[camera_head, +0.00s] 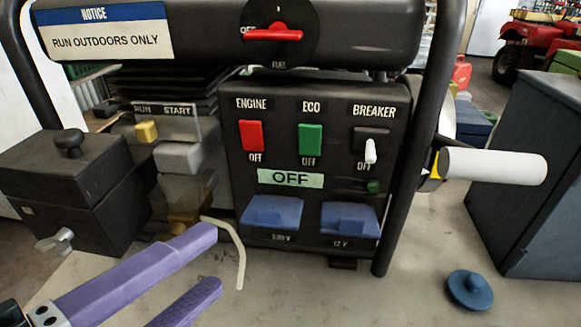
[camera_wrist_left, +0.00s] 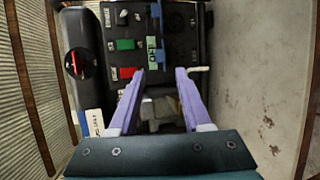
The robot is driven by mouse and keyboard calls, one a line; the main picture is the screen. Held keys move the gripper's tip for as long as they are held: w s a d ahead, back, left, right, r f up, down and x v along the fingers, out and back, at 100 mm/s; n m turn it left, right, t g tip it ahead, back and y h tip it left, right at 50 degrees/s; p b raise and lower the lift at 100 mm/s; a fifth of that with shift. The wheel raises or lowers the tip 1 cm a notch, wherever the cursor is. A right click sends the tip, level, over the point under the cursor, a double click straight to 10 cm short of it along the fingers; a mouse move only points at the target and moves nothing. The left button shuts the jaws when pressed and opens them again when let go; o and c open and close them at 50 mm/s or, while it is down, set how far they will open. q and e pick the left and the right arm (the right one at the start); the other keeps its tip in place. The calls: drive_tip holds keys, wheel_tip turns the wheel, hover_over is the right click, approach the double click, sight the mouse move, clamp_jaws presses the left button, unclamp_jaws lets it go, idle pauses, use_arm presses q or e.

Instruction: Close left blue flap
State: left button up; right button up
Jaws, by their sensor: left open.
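The left blue flap (camera_head: 272,212) is low on the black generator panel, above a small voltage label. It looks tilted outward at its lower edge. The right blue flap (camera_head: 350,218) is beside it above the "12 V" label. My left gripper (camera_head: 208,262), with two purple fingers, is open and empty, left of and below the left flap and apart from it. My right gripper is not in view.
A pale bent rod (camera_head: 237,250) hangs close to the fingertips. A dark box (camera_head: 70,185) is at the left. The black frame bar (camera_head: 400,215) and a white cylindrical handle (camera_head: 492,166) are at the right. A blue round cap (camera_head: 470,290) lies on the bench.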

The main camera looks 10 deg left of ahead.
sight(267, 217)
use_arm(q)
drive_tip(key=x, duration=0.8)
drive_tip(key=shift+w+d, duration=0.15)
clamp_jaws()
